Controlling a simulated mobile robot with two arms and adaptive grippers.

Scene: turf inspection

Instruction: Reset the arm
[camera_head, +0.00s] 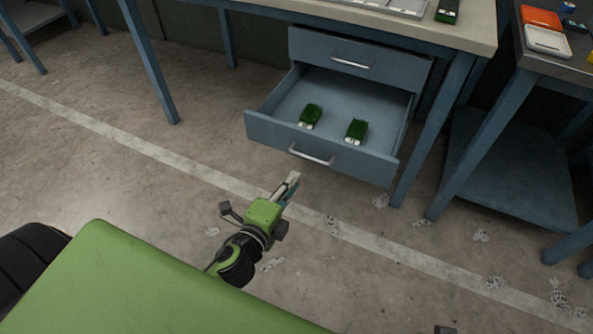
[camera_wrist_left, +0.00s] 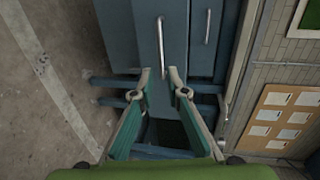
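My left gripper (camera_head: 290,182) reaches out in front of the lower drawer (camera_head: 269,131). In the left wrist view its two fingers (camera_wrist_left: 160,75) stand apart with nothing between them, so it is open and empty. The drawer is pulled out, and its metal handle (camera_head: 311,155) is a short way beyond the fingertips, apart from them in the head view. The handle also shows in the left wrist view (camera_wrist_left: 161,46). Two green turf pieces with pale ends, one left (camera_head: 311,114) and one right (camera_head: 356,130), lie inside the drawer. My right gripper is not in view.
A blue-legged workbench (camera_head: 470,36) stands above the drawers; the upper drawer (camera_head: 361,62) is shut. A dark green item (camera_head: 447,11) lies on the bench. A second table at right holds an orange tray (camera_head: 541,17) and a white one. The concrete floor has scattered scraps.

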